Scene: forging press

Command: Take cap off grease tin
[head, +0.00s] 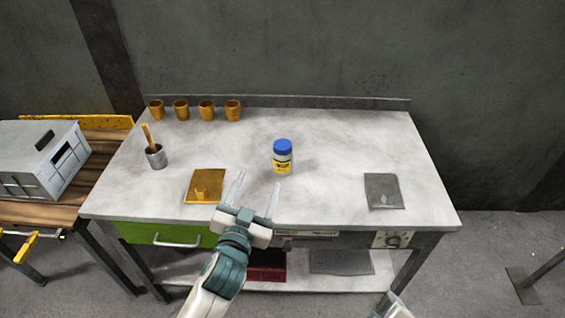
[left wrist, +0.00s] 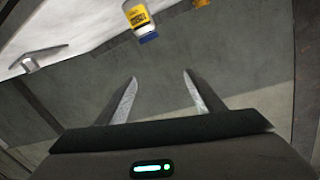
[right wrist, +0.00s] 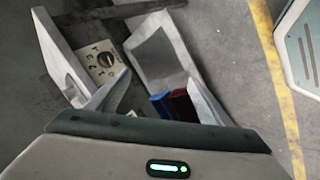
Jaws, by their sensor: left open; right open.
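The grease tin (head: 282,162) stands upright near the middle of the grey workbench, a white and yellow container. Its blue cap (head: 283,146) is on top. In the left wrist view the tin (left wrist: 135,14) shows upside down at the top edge, with the blue cap (left wrist: 148,38) lowest. My left gripper (head: 254,186) is open and empty, over the bench's front part, in front and to the left of the tin, apart from it. My right gripper (right wrist: 150,100) is open and empty in the right wrist view; only a bit of the right arm shows at the bottom of the head view.
Several orange-brown cups (head: 206,110) line the bench's back left. A grey pot (head: 156,157) with a wooden handle stands at left. A yellow-brown pad (head: 200,194) and a dark grey pad (head: 383,191) lie near the front.

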